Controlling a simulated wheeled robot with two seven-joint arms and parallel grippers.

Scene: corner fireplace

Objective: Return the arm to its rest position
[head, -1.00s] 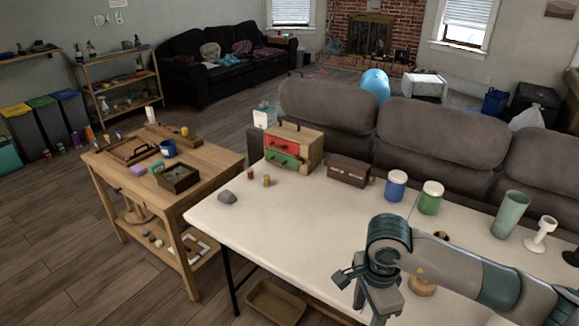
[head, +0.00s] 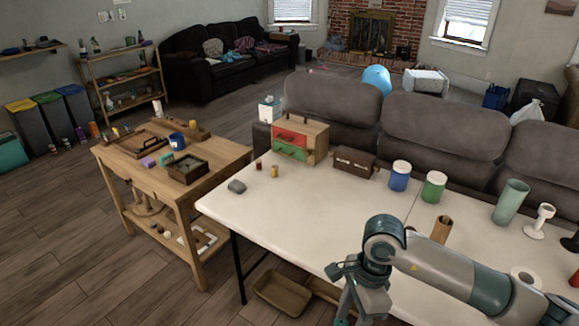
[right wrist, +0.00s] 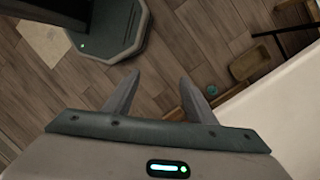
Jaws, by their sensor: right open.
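My right arm comes in from the lower right of the head view and ends in my right gripper (head: 350,308), over the front edge of the white table. In the right wrist view the two fingers of my right gripper (right wrist: 160,98) stand apart with nothing between them. Wooden floor shows below them, and my own base shows at the upper left. My left gripper is not in either view.
The white table (head: 300,218) carries a drawer box (head: 300,140), a brown chest (head: 353,162), a blue jar (head: 399,177), a green jar (head: 433,187) and a green cup (head: 510,203). A wooden bench (head: 215,158) stands left. A tan tray (head: 282,291) lies below the table.

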